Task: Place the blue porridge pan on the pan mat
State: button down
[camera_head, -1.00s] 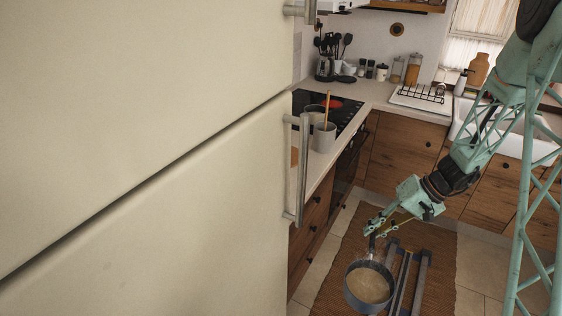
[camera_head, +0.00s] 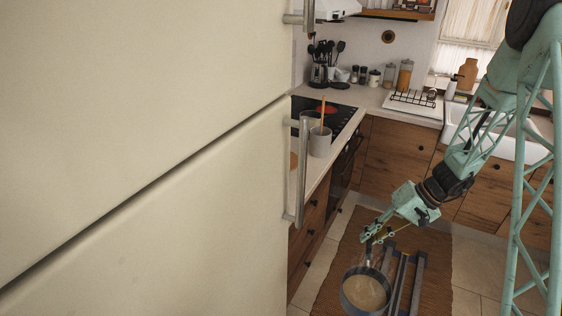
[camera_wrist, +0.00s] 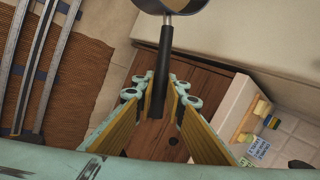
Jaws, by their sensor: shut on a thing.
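The blue porridge pan (camera_head: 366,290) looks dark blue-grey and holds tan porridge. It hangs above the floor area, roughly level, in the head view. My gripper (camera_head: 373,240) is shut on the pan's dark handle. In the wrist view the handle (camera_wrist: 164,55) runs up from between my fingertips (camera_wrist: 161,92) to the pan (camera_wrist: 176,8), whose bowl is mostly cut off by the top edge. I cannot surely make out the pan mat. A tan flat thing (camera_head: 293,160) shows on the counter edge, largely hidden behind the cream cabinet front.
The large cream door front (camera_head: 150,150) with metal handles (camera_head: 301,170) fills the left. The counter (camera_head: 330,150) beyond carries a grey pot (camera_head: 320,142) beside the black hob (camera_head: 345,118). The sink (camera_head: 490,135) is at the right. A brown rug (camera_head: 435,265) covers the floor.

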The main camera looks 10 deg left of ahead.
jog(key=w+d+r+m+t+h, duration=0.15)
jog(key=w+r+m, duration=0.3)
jog(key=w, duration=0.45)
jog(key=w+a+r+m+t+h, duration=0.1)
jog(key=w+r+m+t, duration=0.3)
jog(key=w, duration=0.6)
jog(key=w+a+r+m+h, duration=0.1)
jog(key=w+a+r+m, duration=0.2)
jog(key=w, duration=0.3)
jog(key=w+a+r+m+h+p, duration=0.1)
jog(key=w+a+r+m, duration=0.2)
jog(key=w, duration=0.3)
jog(key=shift+w+a+r+m+t+h, duration=0.25)
jog(key=shift+a+r+m+t+h, duration=0.15)
jog(key=shift+a, duration=0.45)
jog(key=shift+w, duration=0.1)
jog(key=w+a+f+p, duration=0.1)
jog(key=w+a+p, duration=0.4)
jog(key=w+a, duration=0.6)
jog(key=shift+w+f, duration=0.2)
jog(key=shift+f, duration=0.05)
